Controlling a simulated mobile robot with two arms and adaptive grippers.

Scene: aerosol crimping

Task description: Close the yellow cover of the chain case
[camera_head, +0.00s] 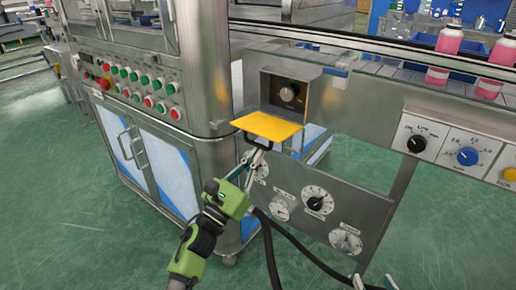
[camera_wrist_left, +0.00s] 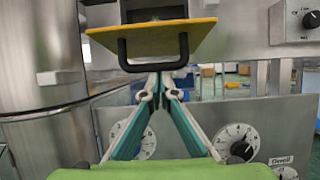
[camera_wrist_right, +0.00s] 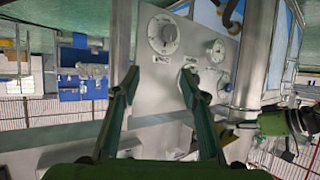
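The yellow cover (camera_head: 268,126) of the chain case (camera_head: 290,93) is swung down and sticks out roughly level below the case's front. It also shows in the left wrist view (camera_wrist_left: 205,28), with its black handle (camera_wrist_left: 155,68) hanging underneath. My left gripper (camera_head: 256,153) is just below the handle, pointing up. Its fingertips (camera_wrist_left: 161,80) are drawn together with nothing visible between them; whether they touch the handle is unclear. My right gripper (camera_head: 374,282) is low at the bottom edge of the head view. Its fingers (camera_wrist_right: 158,78) are spread and empty.
A grey panel with dials (camera_head: 317,199) stands below and right of the cover. A steel cabinet (camera_head: 150,160) with coloured buttons is at the left. A conveyor with pink bottles (camera_head: 449,41) runs behind at the right. A dark cable hangs near my left arm.

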